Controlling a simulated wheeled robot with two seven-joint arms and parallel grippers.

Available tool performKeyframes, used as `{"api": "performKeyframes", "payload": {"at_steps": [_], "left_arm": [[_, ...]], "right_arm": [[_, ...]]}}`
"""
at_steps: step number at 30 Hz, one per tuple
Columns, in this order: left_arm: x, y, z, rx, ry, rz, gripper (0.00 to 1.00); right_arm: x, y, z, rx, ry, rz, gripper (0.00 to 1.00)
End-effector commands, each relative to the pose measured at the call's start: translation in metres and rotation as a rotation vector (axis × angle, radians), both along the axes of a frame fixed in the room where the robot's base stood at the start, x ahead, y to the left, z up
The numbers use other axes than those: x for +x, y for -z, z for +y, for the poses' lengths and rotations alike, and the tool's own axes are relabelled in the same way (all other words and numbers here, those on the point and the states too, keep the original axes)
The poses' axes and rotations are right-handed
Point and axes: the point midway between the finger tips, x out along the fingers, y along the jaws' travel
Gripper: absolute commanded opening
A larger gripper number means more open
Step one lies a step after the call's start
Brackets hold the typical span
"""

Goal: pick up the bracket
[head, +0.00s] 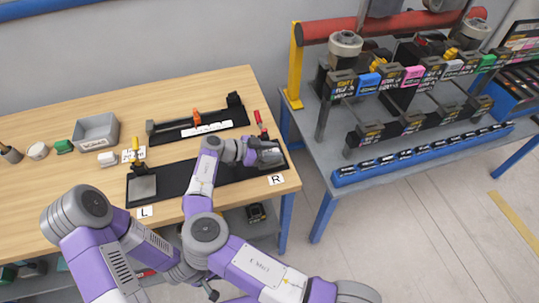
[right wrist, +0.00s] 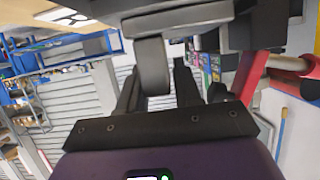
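My right gripper (head: 266,156) is at the right end of a long black mat (head: 225,172), just above the card marked R. In the right wrist view its two dark fingers (right wrist: 160,88) stand apart, with a visible gap between them. A grey part with a rounded piece hanging down (right wrist: 152,66) lies over this gap; I cannot tell whether it touches the fingers. It may be the bracket, but I cannot be sure. In the head view the gripper hides much of this spot. A grey plate (head: 143,187) lies at the L end. My left gripper is not in view.
A grey bin (head: 96,132) and small parts stand at the table's left. A black tray (head: 198,127) with a long tool lies behind the mat. A red-handled tool (head: 259,121) stands close behind my right gripper. A blue-legged bench (head: 345,175) with a rack is at right.

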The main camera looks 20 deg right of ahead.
Motion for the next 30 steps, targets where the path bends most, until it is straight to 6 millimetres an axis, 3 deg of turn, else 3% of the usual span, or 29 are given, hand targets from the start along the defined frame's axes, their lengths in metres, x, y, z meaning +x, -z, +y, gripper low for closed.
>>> {"api": "performKeyframes", "payload": {"at_steps": [1, 6, 20, 30], "left_arm": [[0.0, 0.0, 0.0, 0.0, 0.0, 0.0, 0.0], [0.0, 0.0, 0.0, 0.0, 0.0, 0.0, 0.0], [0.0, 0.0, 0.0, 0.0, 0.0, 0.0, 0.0], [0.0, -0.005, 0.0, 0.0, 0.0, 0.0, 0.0]], "right_arm": [[0.0, 0.0, 0.0, 0.0, 0.0, 0.0, 0.26], [0.0, 0.0, 0.0, 0.0, 0.0, 0.0, 0.0], [0.0, -0.004, 0.0, -0.002, 0.001, -0.002, 0.0], [-0.002, -0.041, -0.007, 0.0, 0.016, -0.003, 0.0]]}}
